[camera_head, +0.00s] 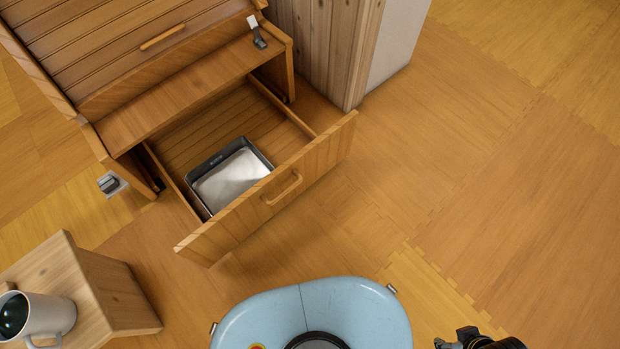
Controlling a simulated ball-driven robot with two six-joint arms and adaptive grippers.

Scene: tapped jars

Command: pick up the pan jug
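No thing that is plainly a jug shows. A rectangular dark metal pan (229,176) with a pale inside lies in the open wooden drawer (268,203), near the drawer's front panel. Part of my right gripper (455,341) shows dark at the bottom edge, right of my blue base and far from the pan and mug. Its fingers are too cut off to tell open from shut. My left gripper is not in view.
The drawer juts from a wooden cabinet (178,98) with a slatted front. A wood-sided block with a pale face (398,42) stands behind the drawer's right end. The wooden stand (110,290) is at lower left. The wooden floor (480,170) on the right is clear.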

